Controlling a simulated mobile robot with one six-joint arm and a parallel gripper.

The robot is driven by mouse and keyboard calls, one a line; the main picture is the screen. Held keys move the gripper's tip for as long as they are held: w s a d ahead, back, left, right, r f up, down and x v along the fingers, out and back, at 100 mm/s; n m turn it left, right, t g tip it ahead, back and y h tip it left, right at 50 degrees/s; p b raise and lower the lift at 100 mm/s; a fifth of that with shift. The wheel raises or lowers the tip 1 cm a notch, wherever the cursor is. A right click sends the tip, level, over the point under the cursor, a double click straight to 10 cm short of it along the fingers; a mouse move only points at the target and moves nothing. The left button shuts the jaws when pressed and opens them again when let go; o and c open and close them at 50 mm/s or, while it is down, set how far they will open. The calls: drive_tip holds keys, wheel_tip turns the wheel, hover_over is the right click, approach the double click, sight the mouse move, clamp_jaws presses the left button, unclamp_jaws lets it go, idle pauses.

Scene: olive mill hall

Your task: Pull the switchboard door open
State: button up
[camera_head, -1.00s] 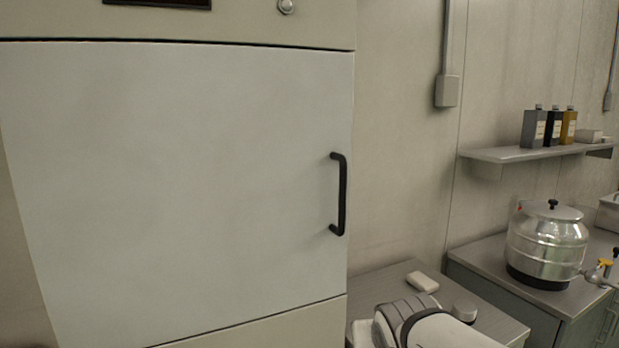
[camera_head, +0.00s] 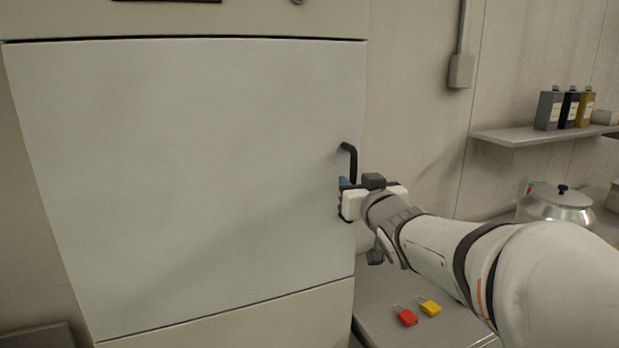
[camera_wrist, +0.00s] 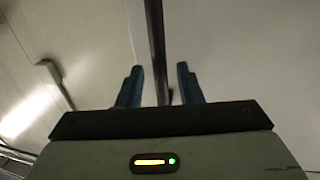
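The switchboard door (camera_head: 190,170) is a large pale panel, flush in its cabinet and closed as far as I can see. Its black bar handle (camera_head: 352,163) stands upright near the door's right edge. My gripper (camera_head: 343,185) is at the lower half of the handle and hides part of it. In the wrist view the dark handle bar (camera_wrist: 156,45) runs between the two blue fingers of my gripper (camera_wrist: 158,85). The fingers are apart, with a gap visible on each side of the bar.
A grey bench (camera_head: 385,300) below my arm carries a red padlock (camera_head: 405,315) and a yellow padlock (camera_head: 429,306). A wall shelf (camera_head: 540,132) with several bottles and a metal vessel (camera_head: 560,205) are at the right. A wall box (camera_head: 461,71) is right of the cabinet.

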drive_tip(key=shift+w+a, duration=0.1)
drive_tip(key=shift+w, duration=1.1)
drive_tip(key=shift+c, duration=0.4)
clamp_jaws()
